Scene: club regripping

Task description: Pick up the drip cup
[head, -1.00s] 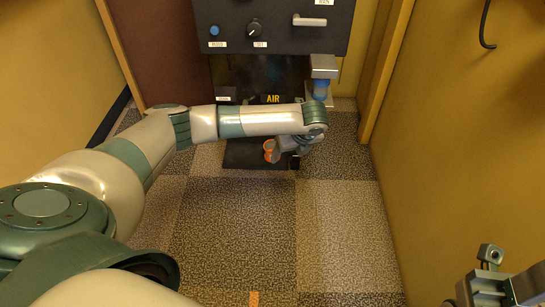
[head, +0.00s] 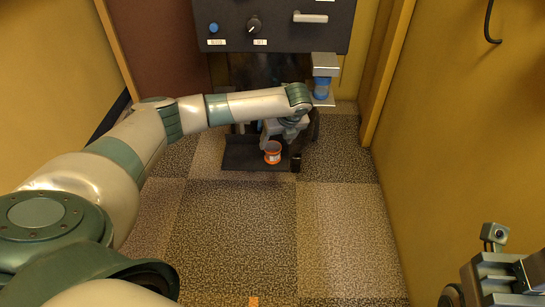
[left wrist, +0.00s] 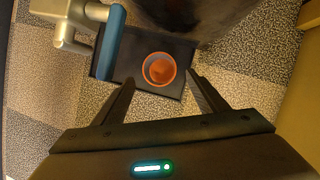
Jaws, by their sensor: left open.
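The drip cup is a small orange cup (head: 272,152) with a pale patch on its side. It stands upright on a flat black tray (head: 235,158) at the foot of the machine. In the left wrist view the cup (left wrist: 159,70) is seen from above, its round mouth open. My left gripper (left wrist: 161,78) is open, with one finger on each side of the line to the cup. The cup shows just beyond the fingertips, and I see no contact. In the head view the left gripper (head: 283,146) is beside and partly behind the cup. My right gripper (head: 500,280) is cut off at the lower right; its jaws are unclear.
The dark machine panel (head: 275,25) with a blue button, a knob and a handle stands above the tray. Yellow walls (head: 450,130) flank the space.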

